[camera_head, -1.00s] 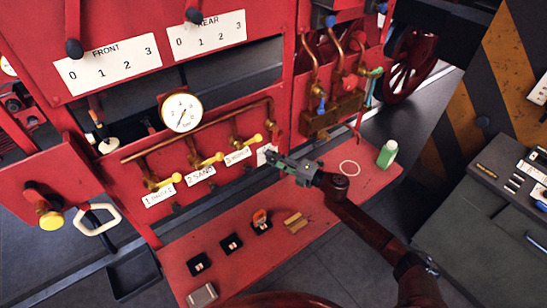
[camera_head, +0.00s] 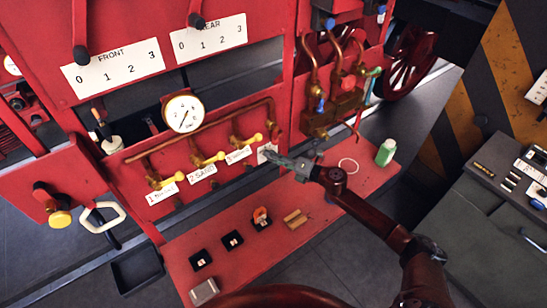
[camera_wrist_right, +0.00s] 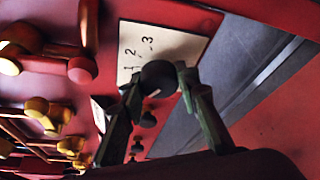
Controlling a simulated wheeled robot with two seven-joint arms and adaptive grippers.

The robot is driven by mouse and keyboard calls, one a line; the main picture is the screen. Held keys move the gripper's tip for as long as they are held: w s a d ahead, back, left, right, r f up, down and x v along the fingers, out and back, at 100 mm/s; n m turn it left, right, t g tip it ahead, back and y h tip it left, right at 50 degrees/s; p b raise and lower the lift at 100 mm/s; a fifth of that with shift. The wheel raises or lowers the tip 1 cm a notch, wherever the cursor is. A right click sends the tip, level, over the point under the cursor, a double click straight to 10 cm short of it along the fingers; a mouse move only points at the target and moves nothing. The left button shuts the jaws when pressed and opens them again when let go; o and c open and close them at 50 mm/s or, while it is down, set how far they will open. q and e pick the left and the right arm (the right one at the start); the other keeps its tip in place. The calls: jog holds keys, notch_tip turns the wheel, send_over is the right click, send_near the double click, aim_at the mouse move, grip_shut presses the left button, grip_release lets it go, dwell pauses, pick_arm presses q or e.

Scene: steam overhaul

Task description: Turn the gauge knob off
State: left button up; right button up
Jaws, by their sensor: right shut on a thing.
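My right gripper (camera_head: 270,155) is at the lower right of the red panel, in front of a small white card (camera_head: 263,149) that it partly covers. In the right wrist view its two fingers (camera_wrist_right: 158,88) are closed around a dark round knob (camera_wrist_right: 158,76), which I take as the gauge knob. Behind the knob is the white card (camera_wrist_right: 150,45), with the numbers 1, 2 and 3 legible. In the head view the gripper hides the knob. The round pressure gauge (camera_head: 183,113) is on the panel, up and to the left. My left gripper is not in view.
Brass valves with yellow handles (camera_head: 208,158) line the panel to the left of the gripper. Copper pipes (camera_head: 310,70) rise just above the gripper.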

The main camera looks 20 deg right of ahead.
jog(key=o, duration=1.2)
jog(key=shift+c, duration=0.2)
jog(key=v, duration=1.2)
jog(key=shift+f, duration=0.1)
